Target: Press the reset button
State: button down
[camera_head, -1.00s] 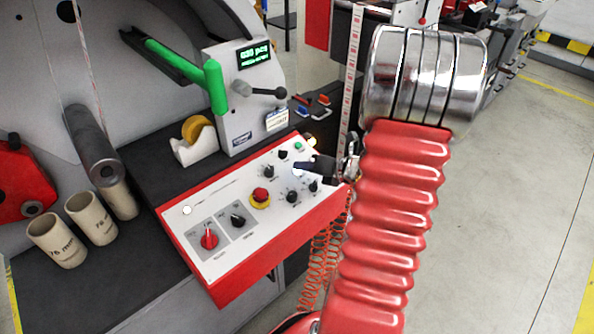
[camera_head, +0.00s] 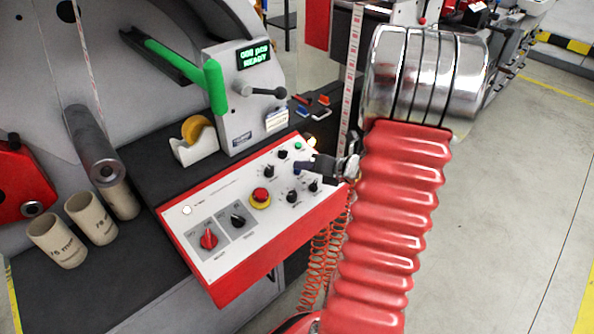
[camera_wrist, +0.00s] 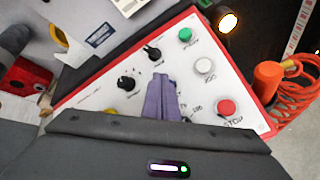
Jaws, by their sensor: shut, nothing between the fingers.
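The white-faced control panel (camera_head: 218,205) with a red border carries several knobs and buttons. My gripper (camera_head: 301,168) is shut and empty, its tips down at the upper right part of the panel. In the wrist view my gripper (camera_wrist: 160,82) lies over the panel between the black knobs and the white button (camera_wrist: 205,66). I cannot make out the reset button; the fingers cover the panel there, so I cannot tell whether they touch it. The display (camera_head: 253,55) above reads "000 pcs READY" in green.
A red mushroom button (camera_head: 260,195) on yellow sits left of my gripper. A green button (camera_wrist: 185,34) and a red stop button (camera_wrist: 226,107) flank the white one. A lit lamp (camera_wrist: 228,22) stands beyond the panel edge. An orange coiled hose (camera_wrist: 292,92) hangs at the right.

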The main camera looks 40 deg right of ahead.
jog(key=shift+s+r, duration=0.15)
jog(key=shift+r, duration=0.4)
jog(key=shift+r, duration=0.1)
jog(key=r, duration=0.2)
jog(key=s+r, duration=0.1)
jog(key=r, duration=0.1)
jog(key=shift+s+r, duration=0.15)
jog(key=shift+r, duration=0.15)
jog(key=shift+n, duration=0.3)
dwell(0.8)
